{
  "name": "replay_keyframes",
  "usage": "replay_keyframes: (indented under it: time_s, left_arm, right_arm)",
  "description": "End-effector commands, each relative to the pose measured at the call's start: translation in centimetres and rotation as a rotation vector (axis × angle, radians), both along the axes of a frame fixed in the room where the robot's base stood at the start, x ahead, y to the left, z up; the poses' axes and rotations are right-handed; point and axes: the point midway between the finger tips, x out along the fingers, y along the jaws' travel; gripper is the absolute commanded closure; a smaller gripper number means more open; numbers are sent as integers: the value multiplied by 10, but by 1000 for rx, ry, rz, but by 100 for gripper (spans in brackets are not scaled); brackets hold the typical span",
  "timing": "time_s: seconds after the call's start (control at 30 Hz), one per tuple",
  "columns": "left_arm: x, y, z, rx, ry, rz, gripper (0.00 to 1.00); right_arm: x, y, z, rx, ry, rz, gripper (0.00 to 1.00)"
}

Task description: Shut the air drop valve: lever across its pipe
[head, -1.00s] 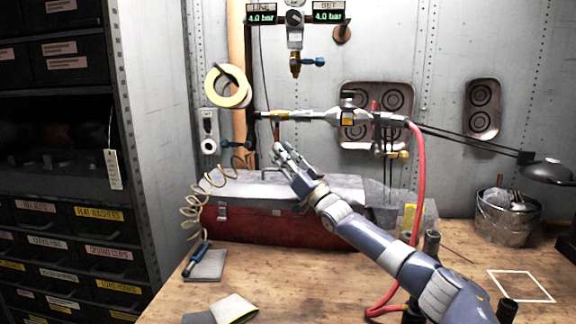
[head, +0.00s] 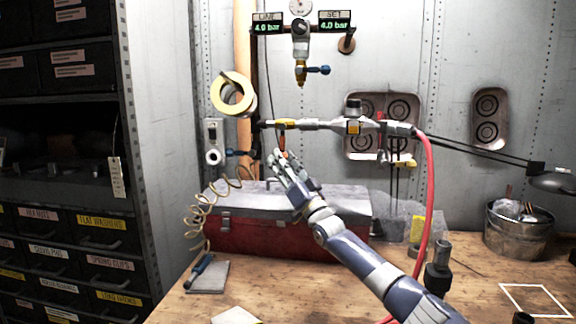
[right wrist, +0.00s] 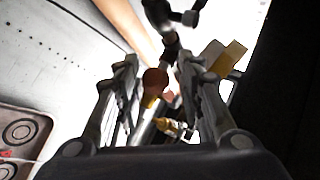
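A yellow-marked fitting (head: 285,123) sits at the left of the horizontal pipe (head: 318,124) on the back wall. A short orange-red lever (head: 282,141) hangs down from it, across that horizontal pipe; whether another pipe drops behind it is unclear. My right gripper (head: 279,158) reaches up from the lower right, its fingertips at the lever's lower end. In the right wrist view the gripper (right wrist: 158,68) is open, and the lever's rounded red-brown end (right wrist: 155,80) shows between the fingers, with no clear contact. My left gripper is not in view.
A red toolbox (head: 270,238) stands below the gripper. A red hose (head: 428,200) hangs at the right. A coiled tan hose (head: 205,205) is at the left. The front bench is mostly clear.

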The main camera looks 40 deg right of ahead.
Motion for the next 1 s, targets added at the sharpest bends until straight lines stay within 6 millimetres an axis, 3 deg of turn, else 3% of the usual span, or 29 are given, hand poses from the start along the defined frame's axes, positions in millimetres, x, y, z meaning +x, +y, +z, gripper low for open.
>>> replay_keyframes:
  time_s: [0.47,1.0]
  left_arm:
    - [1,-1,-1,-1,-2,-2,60]
    - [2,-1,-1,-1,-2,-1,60]
  right_arm:
    - [-5,3,-13,-4,10,5,66]
    - [-54,6,-52,-3,13,5,66]
